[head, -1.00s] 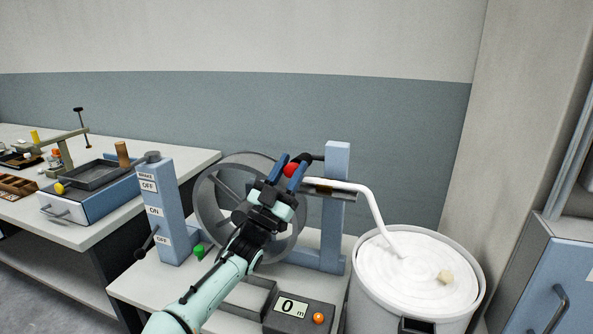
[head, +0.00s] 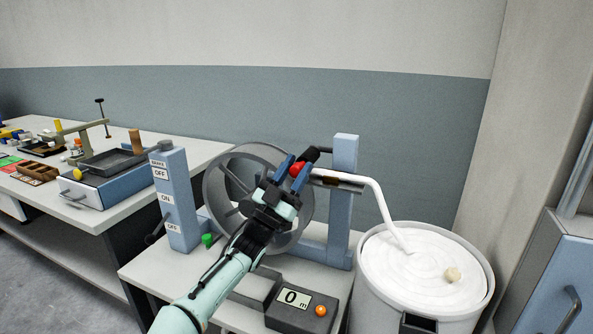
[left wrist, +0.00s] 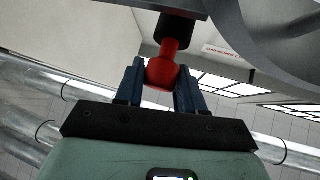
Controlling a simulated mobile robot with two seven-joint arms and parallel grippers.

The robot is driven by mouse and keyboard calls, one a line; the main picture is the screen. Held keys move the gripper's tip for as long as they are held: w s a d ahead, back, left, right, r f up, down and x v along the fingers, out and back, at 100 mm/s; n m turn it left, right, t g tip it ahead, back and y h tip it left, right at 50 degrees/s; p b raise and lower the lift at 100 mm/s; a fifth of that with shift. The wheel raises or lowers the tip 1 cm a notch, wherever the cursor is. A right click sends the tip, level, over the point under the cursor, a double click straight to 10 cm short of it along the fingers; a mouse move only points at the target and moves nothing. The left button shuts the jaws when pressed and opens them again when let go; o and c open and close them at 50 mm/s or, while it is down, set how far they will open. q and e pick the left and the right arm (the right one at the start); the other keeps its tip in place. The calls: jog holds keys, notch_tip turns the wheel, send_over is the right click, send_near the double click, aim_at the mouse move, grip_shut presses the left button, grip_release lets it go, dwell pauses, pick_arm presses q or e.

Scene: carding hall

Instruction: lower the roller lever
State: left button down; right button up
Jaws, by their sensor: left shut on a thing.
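The roller lever shows as a red ball knob (head: 298,168) on a short black piece (head: 312,154), beside the blue upright post (head: 345,195). My left gripper (head: 296,172) is shut on the red knob. In the left wrist view the red knob (left wrist: 162,72) sits between the two blue fingers, with its red neck running up into a black sleeve (left wrist: 176,27). The large grey wheel (head: 235,175) stands behind my left arm, which hides part of it. My right gripper is in neither view.
A white pipe (head: 378,195) bends down into a round can of white sliver (head: 425,255) at the right. A counter reading 0 m (head: 292,298) sits at the bench front. A blue switch post (head: 176,200) stands left of the wheel. A blue cabinet (head: 548,275) is at far right.

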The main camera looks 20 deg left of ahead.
pick_arm(q)
jog(key=c, duration=0.9)
grip_release()
jog(key=shift+w+d+f, duration=0.15)
jog(key=shift+w+f, duration=0.05)
jog(key=shift+f, duration=0.4)
jog(key=shift+o, duration=0.6)
jog(key=shift+s+r, duration=0.15)
jog(key=shift+r, duration=0.1)
jog(key=shift+s+a+f, duration=0.2)
jog(key=shift+s+f, duration=0.1)
jog(key=shift+s, duration=0.05)
jog(key=v, duration=1.2)
jog(key=shift+s+f, duration=0.2)
jog(key=shift+a, duration=0.1)
